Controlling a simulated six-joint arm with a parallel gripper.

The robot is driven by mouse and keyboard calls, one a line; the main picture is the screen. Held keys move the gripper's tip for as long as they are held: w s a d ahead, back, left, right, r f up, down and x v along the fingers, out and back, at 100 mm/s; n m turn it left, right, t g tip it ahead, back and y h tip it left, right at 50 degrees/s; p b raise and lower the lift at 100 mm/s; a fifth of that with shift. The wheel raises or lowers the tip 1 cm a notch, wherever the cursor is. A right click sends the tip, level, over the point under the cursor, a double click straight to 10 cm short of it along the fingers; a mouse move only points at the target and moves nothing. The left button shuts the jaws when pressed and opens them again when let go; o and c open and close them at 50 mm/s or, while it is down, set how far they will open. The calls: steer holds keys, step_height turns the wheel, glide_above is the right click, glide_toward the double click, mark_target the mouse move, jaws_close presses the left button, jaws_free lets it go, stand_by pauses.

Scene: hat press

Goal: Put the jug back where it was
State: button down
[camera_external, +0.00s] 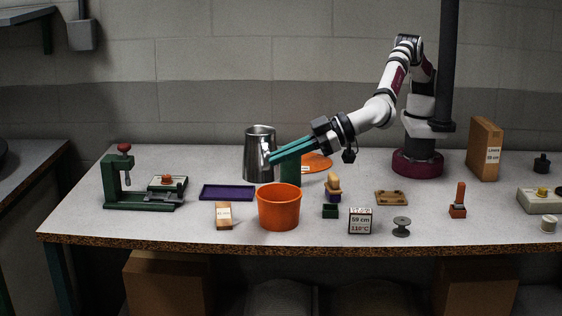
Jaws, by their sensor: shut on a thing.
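A shiny metal jug (259,150) stands upright at the back of the table, left of the middle. My gripper (272,158) reaches in from the right with its long teal fingers at the jug's right side, where the handle is. The fingers are shut on the jug there; the exact grip on the handle is hard to make out. The jug's base appears to be at table height, but I cannot tell whether it touches.
An orange bucket (279,208) stands in front of the jug. A purple tray (228,192) lies to the front left, beside a green press (126,180). An orange disc (316,162) and a dark green block (290,174) are to the right. Small items fill the front right.

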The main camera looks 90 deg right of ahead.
steer(key=w+d+m+h, duration=0.2)
steer(key=w+d, duration=0.7)
steer(key=d, duration=0.5)
steer(key=w+d+m+h, duration=0.25)
steer(key=w+d, duration=0.55)
steer(key=d, duration=0.6)
steer(key=d+m+g+h, duration=0.1)
steer(key=d+m+h, duration=0.25)
steer(key=d, duration=2.45)
steer(key=shift+n+h, duration=0.3)
steer(key=shift+n, duration=0.1)
steer(key=w+a+f, duration=0.1)
steer(key=a+f, duration=0.2)
steer(key=f, duration=0.2)
steer(key=w+a+f, duration=0.2)
steer(key=a+f, duration=0.2)
steer(key=f, duration=0.1)
steer(key=w+a+f, duration=0.1)
steer(key=a+f, duration=0.3)
steer(key=f, duration=0.2)
steer(key=shift+w, duration=0.25)
steer(key=shift+f, duration=0.25)
